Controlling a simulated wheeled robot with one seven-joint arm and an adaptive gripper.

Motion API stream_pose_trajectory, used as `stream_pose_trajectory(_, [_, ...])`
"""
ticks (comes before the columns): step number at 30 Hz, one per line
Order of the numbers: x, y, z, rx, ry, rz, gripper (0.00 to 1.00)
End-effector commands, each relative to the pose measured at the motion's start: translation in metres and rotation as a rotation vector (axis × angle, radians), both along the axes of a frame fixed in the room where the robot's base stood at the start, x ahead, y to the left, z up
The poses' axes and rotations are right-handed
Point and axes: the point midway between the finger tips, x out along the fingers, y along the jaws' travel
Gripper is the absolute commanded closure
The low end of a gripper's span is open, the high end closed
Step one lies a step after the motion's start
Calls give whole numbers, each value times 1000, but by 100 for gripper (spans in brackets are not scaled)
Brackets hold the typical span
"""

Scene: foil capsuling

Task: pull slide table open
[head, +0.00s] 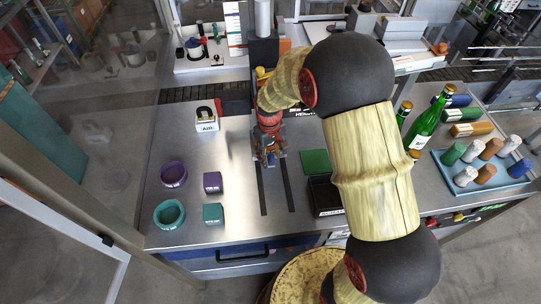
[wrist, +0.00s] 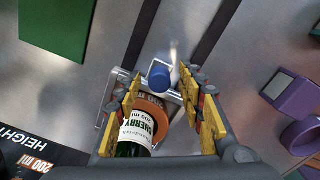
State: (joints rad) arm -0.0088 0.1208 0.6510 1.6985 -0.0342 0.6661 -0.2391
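The slide table is a small metal carriage (wrist: 118,78) on two dark rails (head: 263,190), mostly hidden by my gripper in the head view. In the wrist view it has a blue knob (wrist: 160,74) at its front. An orange-brown holder (wrist: 152,104) marked 200 ml sits on it. A green bottle (wrist: 136,130) with a white cherry label is at the holder; its lower end is hidden. My gripper (wrist: 161,82) points down over the carriage, its yellow fingers apart on either side of the knob. Contact with the knob cannot be told. In the head view my gripper (head: 268,156) is at the rails' far part.
The rails run clear toward the table's front edge. A green pad (head: 315,162) and black tray (head: 325,195) lie right of them. Purple (head: 173,175) and teal (head: 169,214) rings with small boxes are left. Bottles and a blue tray (head: 453,190) of capsules stand right.

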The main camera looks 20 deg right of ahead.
Motion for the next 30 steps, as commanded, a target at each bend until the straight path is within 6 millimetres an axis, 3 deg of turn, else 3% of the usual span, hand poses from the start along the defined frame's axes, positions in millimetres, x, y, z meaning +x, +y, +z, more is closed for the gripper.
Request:
stream_pose_trajectory(22, [0,0,0,0,0,0,100])
stream_pose_trajectory(30, [0,0,0,0,0,0,100])
